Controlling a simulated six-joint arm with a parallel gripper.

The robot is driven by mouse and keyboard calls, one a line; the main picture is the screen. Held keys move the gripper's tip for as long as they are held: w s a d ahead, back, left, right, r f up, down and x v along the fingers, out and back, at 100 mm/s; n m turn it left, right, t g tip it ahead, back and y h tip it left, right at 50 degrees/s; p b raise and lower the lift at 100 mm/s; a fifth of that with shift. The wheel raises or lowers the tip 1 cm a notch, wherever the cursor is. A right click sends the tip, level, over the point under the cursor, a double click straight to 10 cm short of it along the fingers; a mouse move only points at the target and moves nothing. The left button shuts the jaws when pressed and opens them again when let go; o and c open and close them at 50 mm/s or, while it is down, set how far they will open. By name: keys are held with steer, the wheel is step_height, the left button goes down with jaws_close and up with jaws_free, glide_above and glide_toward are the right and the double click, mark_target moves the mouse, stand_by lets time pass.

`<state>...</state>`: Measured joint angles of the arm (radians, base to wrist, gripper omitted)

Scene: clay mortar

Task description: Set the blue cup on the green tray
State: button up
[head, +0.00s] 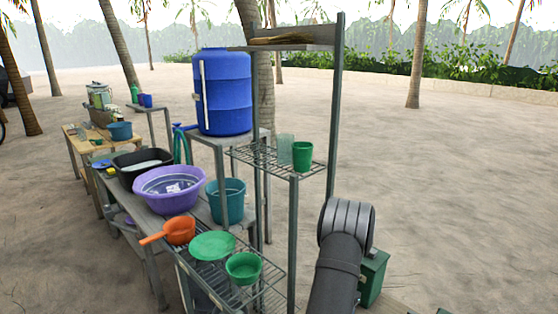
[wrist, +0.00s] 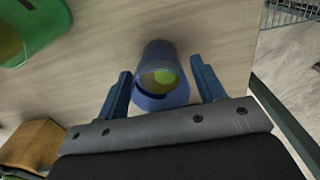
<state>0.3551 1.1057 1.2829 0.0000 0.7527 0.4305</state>
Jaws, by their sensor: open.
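In the wrist view, the blue cup (wrist: 155,57) is in the middle, over a pale wood-grain surface. Something yellow-green shows in its mouth. My gripper (wrist: 161,66) is open, with one blue finger on each side of the cup and a visible gap on both sides. In the head view my gripper does not show; only part of my arm is at the lower right. A flat round green piece (head: 212,245), perhaps the green tray, lies on the wire rack. I cannot tell where the cup between my fingers is in the head view.
A green container (wrist: 35,30) is at the wrist view's upper left, and a wooden block (wrist: 33,145) at lower left. In the head view, an orange dipper (head: 179,230) and green bowl (head: 243,267) flank the flat green piece. Shelf posts (head: 335,110) stand behind.

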steer(key=c, duration=0.7)
steer(key=shift+s+a, duration=1.25)
step_height(320, 180, up, 7)
stand_by(0.6)
